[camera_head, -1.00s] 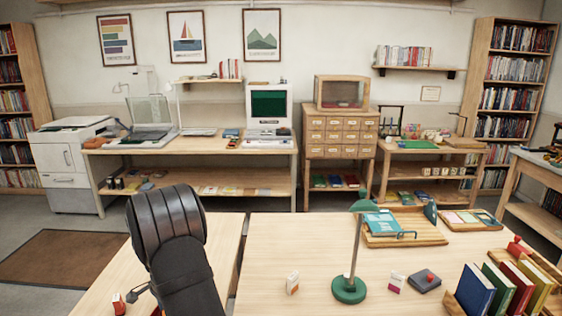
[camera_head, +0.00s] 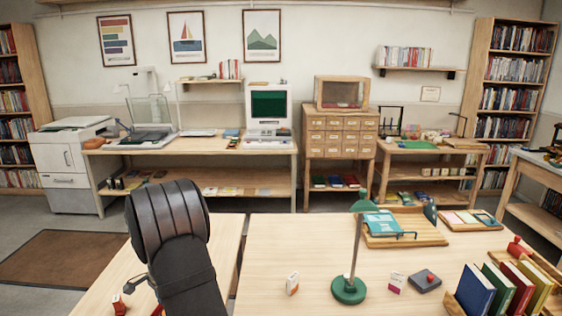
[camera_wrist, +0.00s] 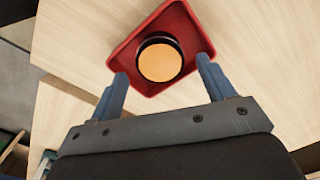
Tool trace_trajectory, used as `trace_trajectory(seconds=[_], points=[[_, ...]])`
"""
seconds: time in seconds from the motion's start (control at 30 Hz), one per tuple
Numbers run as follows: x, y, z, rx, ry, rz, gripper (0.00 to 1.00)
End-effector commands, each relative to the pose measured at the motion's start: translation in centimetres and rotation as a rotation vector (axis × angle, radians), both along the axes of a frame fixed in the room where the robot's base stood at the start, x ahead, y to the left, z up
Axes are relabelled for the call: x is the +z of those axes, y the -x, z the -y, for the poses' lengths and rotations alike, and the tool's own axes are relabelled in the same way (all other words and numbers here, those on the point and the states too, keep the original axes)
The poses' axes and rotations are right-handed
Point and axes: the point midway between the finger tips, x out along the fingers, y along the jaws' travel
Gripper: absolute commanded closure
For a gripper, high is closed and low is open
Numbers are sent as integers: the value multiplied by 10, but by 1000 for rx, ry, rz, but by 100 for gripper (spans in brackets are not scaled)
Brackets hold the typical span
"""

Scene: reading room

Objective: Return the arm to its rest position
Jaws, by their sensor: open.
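My arm (camera_head: 168,225) rises at the lower left of the head view, in front of the pale wooden tables, and hides most of my gripper there. In the wrist view my gripper (camera_wrist: 162,73) is open, its two blue-grey fingers apart with nothing held between them. Beyond the fingertips lies a red tray (camera_wrist: 125,56) with a round black-rimmed thing with an orange top (camera_wrist: 160,62) on it. The fingertips overlap the tray's near edge in the picture; I cannot tell the height between them.
A green lamp (camera_head: 349,290) stands on the right table (camera_head: 265,262), with small boxes beside it. Several upright books (camera_head: 476,290) stand at the lower right. A wooden tray (camera_head: 432,238) lies farther back. A gap separates the left and right tables.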

Motion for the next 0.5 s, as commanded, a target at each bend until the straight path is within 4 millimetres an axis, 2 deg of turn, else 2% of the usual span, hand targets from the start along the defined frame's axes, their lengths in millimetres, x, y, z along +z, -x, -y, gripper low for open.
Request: trace_trajectory(seconds=[0.03, 0.17, 0.4, 0.5], points=[[-12, 1, 0, 0, 2, -3, 25], [-38, 1, 1, 0, 2, -4, 25], [10, -1, 0, 0, -3, 3, 25], [18, -1, 21, -4, -1, 2, 25]])
